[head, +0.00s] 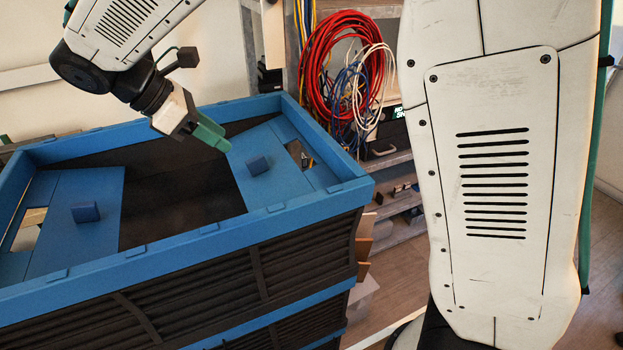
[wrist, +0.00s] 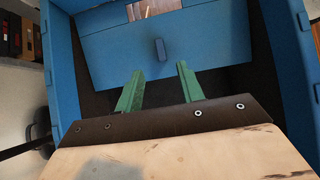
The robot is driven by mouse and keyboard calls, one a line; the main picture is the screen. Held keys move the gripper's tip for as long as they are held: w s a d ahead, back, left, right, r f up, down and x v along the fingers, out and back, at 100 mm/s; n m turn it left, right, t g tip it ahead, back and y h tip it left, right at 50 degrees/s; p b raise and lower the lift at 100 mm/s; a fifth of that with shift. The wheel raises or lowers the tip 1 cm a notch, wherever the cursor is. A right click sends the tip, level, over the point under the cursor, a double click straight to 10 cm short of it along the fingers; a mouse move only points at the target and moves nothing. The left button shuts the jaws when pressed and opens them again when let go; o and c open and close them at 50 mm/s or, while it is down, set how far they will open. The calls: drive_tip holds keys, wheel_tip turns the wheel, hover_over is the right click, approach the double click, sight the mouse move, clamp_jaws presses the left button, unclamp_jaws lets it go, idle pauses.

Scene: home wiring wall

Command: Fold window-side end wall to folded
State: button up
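A blue folding crate (head: 180,240) with dark slatted sides fills the left of the head view. Inside it, a blue end wall with a tab (head: 257,165) leans inward at the right end. A second blue end wall with a tab (head: 85,212) leans inward at the left end. No window shows, so I cannot tell which is window-side. My gripper (head: 212,137) hangs over the crate beside the right end wall. In the wrist view, its green fingers (wrist: 158,88) are apart and empty. An end wall (wrist: 115,55) and its tab (wrist: 160,50) lie beyond the fingertips.
Red, blue and white cable coils (head: 345,70) hang behind the crate. A dark case (head: 388,130) and shelves (head: 405,190) stand right of it. The crate rim (head: 200,243) surrounds the gripper's space. The dark crate floor (head: 180,180) between the end walls is clear.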

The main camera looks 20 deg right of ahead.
drive_tip(key=v, duration=0.5)
drive_tip(key=shift+a+r, duration=0.2)
drive_tip(key=shift+r, duration=0.05)
drive_tip(key=shift+d, duration=0.1)
idle(0.4)
drive_tip(key=s+d+r+m+y, duration=0.2)
drive_tip(key=s+d+m, duration=0.3)
drive_tip(key=d, duration=0.6)
drive_tip(key=s+d+f+m+y, duration=0.1)
drive_tip(key=s+d+m, duration=0.1)
drive_tip(key=s+d, duration=0.1)
drive_tip(key=s+d+f+m+y, duration=0.1)
drive_tip(key=s+d+m+y, duration=0.1)
drive_tip(key=s, duration=0.4)
drive_tip(key=s+d+f+m+y, duration=0.1)
drive_tip(key=s+d+m, duration=0.3)
drive_tip(key=s+d, duration=0.1)
drive_tip(key=shift+d+y, duration=0.3)
drive_tip(key=shift+d, duration=0.25)
drive_tip(key=s+d+f+m+t+y, duration=0.1)
drive_tip(key=s+f+m, duration=0.3)
drive_tip(key=s+m, duration=0.1)
drive_tip(key=shift+s+d, duration=0.35)
drive_tip(key=shift+s, duration=0.2)
